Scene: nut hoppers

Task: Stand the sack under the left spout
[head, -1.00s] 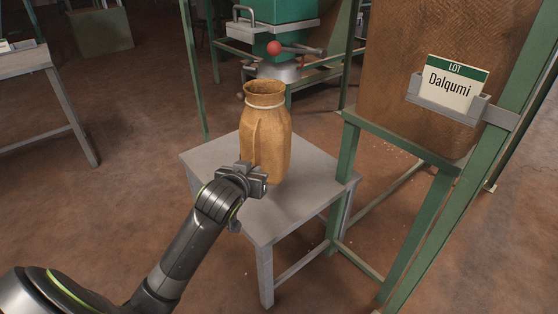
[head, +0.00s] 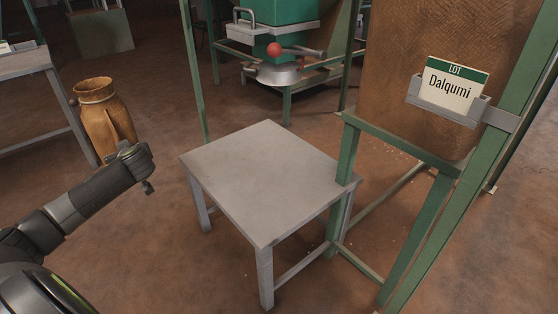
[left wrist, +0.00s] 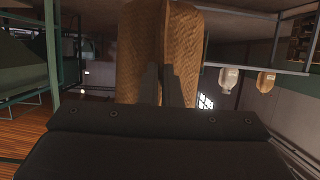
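The brown woven sack (head: 104,115) has an open mouth and a pale band round its neck. It is upright in the air at the left of the head view, clear of the small grey table. My left gripper (head: 127,152) is shut on the sack's side; in the left wrist view its dark fingers (left wrist: 166,86) pinch a fold of the sack (left wrist: 140,50). A grey metal spout (head: 272,73) with a red-knobbed lever hangs under a green hopper (head: 285,12) beyond the table. My right gripper is not in view.
The small grey table (head: 265,175) is bare. Green frame posts (head: 410,240) stand at its right, beside a brown bin with a "LOT Dalqumi" card (head: 452,84). Another grey table (head: 22,64) is behind the sack at far left. Open floor lies between the tables.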

